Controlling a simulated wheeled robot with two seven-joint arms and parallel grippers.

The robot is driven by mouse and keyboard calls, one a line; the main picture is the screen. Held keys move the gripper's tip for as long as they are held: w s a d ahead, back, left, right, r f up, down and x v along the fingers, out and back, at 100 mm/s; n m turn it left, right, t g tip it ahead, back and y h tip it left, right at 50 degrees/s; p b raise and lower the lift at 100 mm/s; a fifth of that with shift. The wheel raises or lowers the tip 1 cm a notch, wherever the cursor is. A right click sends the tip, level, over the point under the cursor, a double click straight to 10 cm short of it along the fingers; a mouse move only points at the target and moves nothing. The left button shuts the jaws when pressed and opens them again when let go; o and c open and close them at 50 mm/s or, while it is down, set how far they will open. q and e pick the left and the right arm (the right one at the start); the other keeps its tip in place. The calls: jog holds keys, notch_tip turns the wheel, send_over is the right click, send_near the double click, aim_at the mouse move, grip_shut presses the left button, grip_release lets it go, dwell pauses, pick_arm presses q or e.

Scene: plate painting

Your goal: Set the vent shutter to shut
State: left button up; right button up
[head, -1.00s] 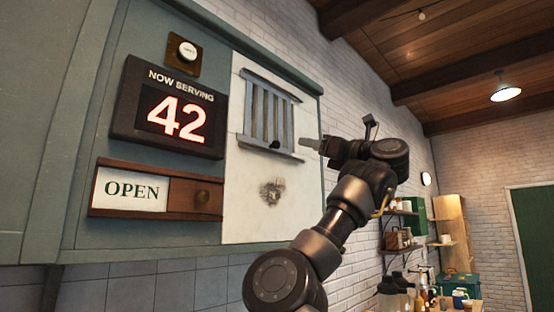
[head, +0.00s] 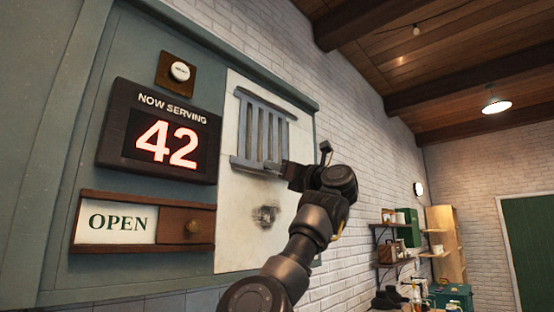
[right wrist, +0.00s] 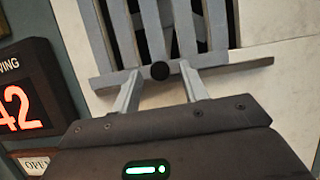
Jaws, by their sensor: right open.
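The vent shutter (head: 262,128) is a grey slatted grille between two rails on a white panel. In the right wrist view its slats (right wrist: 150,30) have dark gaps between them, so it looks at least partly open. A round black knob (right wrist: 160,71) sits at its lower rail. My right gripper (head: 284,166) is at the lower right of the vent in the head view, where it hides the knob. In the right wrist view its two fingers (right wrist: 160,80) are apart, one on each side just below the knob, not visibly gripping it. My left gripper is out of view.
Left of the vent are a "NOW SERVING 42" display (head: 158,133), a round button (head: 180,71) above it and an OPEN sign slider (head: 118,222) with a brown knob (head: 192,227). Shelves (head: 396,240) stand far right.

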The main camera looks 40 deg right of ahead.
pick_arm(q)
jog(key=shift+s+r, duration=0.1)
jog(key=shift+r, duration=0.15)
pick_arm(e)
jog(key=shift+w+r, duration=0.15)
jog(key=shift+w, duration=0.3)
